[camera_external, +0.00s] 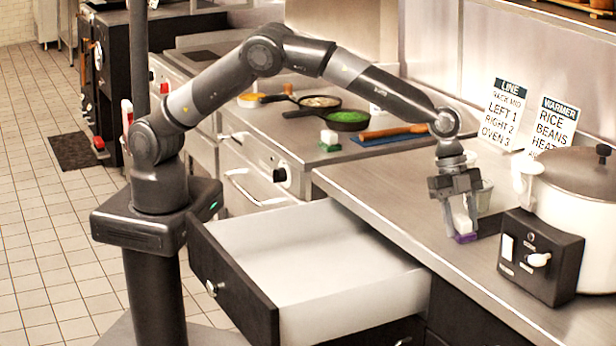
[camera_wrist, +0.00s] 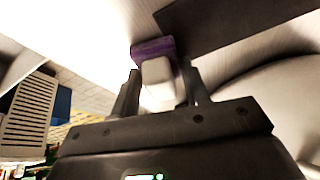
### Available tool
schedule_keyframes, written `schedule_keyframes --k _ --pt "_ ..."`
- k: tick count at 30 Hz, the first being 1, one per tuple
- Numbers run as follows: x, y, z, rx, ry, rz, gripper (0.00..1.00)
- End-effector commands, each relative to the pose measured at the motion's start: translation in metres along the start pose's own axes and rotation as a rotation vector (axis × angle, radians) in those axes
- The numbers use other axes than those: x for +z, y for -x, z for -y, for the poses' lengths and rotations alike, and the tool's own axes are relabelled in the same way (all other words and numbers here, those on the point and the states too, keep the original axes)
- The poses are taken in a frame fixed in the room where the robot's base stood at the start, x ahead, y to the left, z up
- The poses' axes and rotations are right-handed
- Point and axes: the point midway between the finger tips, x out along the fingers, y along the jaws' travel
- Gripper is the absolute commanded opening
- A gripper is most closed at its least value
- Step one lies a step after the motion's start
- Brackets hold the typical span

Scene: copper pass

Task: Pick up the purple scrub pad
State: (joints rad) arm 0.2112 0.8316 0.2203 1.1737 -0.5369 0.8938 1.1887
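The purple scrub pad (camera_external: 465,238) is a white block with a purple layer underneath. It is at the near part of the steel counter, left of the big pot. My gripper (camera_external: 458,212) points down over it, with a finger on each side of the white part. In the wrist view the pad (camera_wrist: 156,78) fills the space between the fingers (camera_wrist: 162,92), with the purple layer just beyond the tips. The fingers look shut on it. Whether its underside touches the counter or is slightly above it is hard to tell.
A pot (camera_external: 580,200) and a black control box (camera_external: 540,255) stand close on the right. An open drawer (camera_external: 310,270) juts out at the left. A white-and-green pad (camera_external: 330,140) and pans (camera_external: 348,120) are farther back.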

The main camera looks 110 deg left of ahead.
Motion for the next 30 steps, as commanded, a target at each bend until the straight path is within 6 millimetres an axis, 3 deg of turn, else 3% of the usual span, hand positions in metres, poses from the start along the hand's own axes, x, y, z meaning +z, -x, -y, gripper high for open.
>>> schedule_keyframes --k 8,19,25,30 --pt "0.000 0.000 0.000 0.000 0.000 0.000 0.19" --pt "-0.003 0.006 0.001 -0.001 0.000 -0.001 0.18" --pt "-0.012 0.028 0.003 -0.002 -0.001 -0.003 0.18" --pt "-0.026 0.062 0.006 -0.003 -0.001 -0.004 0.18"
